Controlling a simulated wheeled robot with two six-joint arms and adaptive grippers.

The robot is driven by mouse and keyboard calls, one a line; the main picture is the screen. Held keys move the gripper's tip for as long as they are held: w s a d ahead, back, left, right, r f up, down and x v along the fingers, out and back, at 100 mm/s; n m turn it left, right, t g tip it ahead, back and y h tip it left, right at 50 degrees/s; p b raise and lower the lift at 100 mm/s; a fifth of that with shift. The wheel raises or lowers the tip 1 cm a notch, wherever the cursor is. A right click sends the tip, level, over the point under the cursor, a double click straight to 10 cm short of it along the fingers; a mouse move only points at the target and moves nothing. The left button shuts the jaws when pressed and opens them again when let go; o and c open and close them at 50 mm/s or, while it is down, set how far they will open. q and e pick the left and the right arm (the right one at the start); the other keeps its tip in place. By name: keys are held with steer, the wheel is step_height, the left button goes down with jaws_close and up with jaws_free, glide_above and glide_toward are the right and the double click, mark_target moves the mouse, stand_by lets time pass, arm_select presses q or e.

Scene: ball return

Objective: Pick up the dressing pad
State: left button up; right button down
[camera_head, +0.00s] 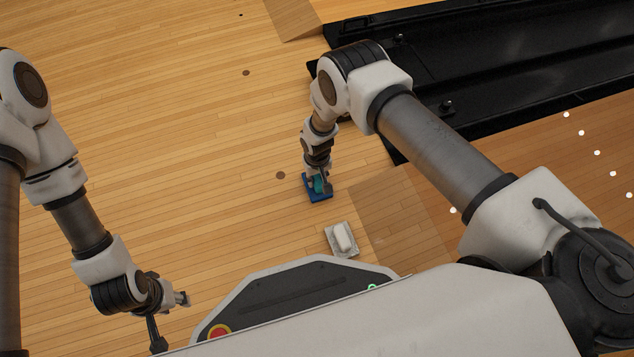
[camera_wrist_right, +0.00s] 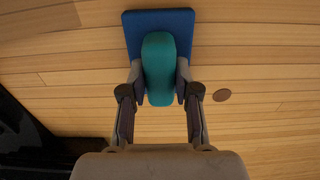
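A white pad (camera_head: 343,237) lies on a grey square base (camera_head: 331,251) on the wood floor, near my base. A teal rounded block (camera_wrist_right: 158,70) is at a blue square base (camera_wrist_right: 160,18); the blue base also shows in the head view (camera_head: 320,197). My right gripper (camera_wrist_right: 160,82) is over the blue base, its fingers against both sides of the teal block. Which of the two is the dressing pad is not clear. My left gripper (camera_head: 172,322) is open and empty at the lower left, fingers spread, away from both items.
A black lane channel (camera_head: 480,75) runs across the upper right, close to my right arm. Dark round spots (camera_head: 280,175) mark the floor. The wood floor (camera_head: 180,130) at the left and middle is clear.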

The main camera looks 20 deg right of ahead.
mark_target(316, 179)
steer(key=shift+r+p, duration=0.45)
steer(key=r+p, duration=0.2)
steer(key=r, duration=0.1)
steer(key=shift+s+a, duration=0.2)
steer(key=s+a, duration=0.4)
steer(key=a, duration=0.1)
steer(key=s+a+p, duration=0.1)
steer(key=s+a, duration=0.1)
steer(key=shift+a+r, duration=0.2)
steer(key=shift+a, duration=0.05)
steer(key=shift+s+a+r+p, duration=0.15)
steer(key=shift+s+a+p, duration=0.9)
steer(key=shift+p, duration=1.25)
steer(key=shift+s+a+r+p, duration=0.15)
steer(key=shift+s+a+p, duration=0.9)
steer(key=shift+p, duration=1.25)
